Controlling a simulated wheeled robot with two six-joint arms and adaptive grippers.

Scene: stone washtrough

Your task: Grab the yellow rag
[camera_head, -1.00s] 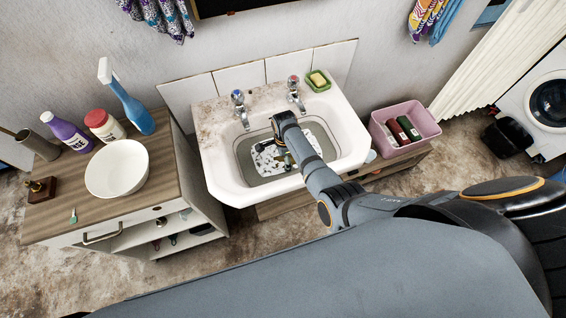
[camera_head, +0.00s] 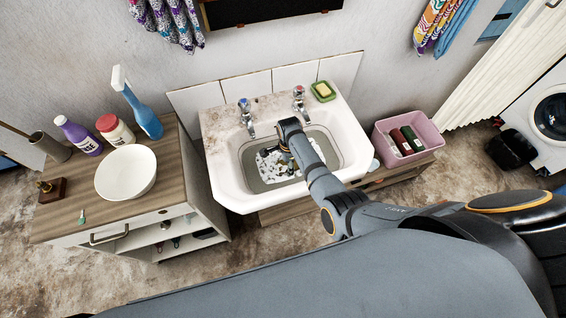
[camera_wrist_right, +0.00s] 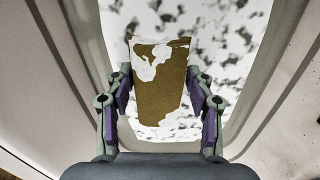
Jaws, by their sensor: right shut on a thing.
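The rag (camera_wrist_right: 162,88) is a dull brownish-yellow piece with white patches, seen between my right fingers in the wrist view. My right gripper (camera_wrist_right: 160,92) is shut on it, with one finger at each side edge. In the head view my right gripper (camera_head: 286,156) is down inside the white sink (camera_head: 228,188), and my wrist hides part of it. The rag is hard to make out there. Behind the rag, the basin shows white, foam-like patches with dark specks (camera_wrist_right: 230,45). My left gripper is not in view.
Two taps (camera_head: 245,109) stand at the sink's back, with a green soap dish (camera_head: 323,91) at its rear right corner. A wooden cabinet (camera_head: 100,214) with a white bowl (camera_head: 126,172) and several bottles is at left. A pink bin (camera_head: 428,133) stands at right.

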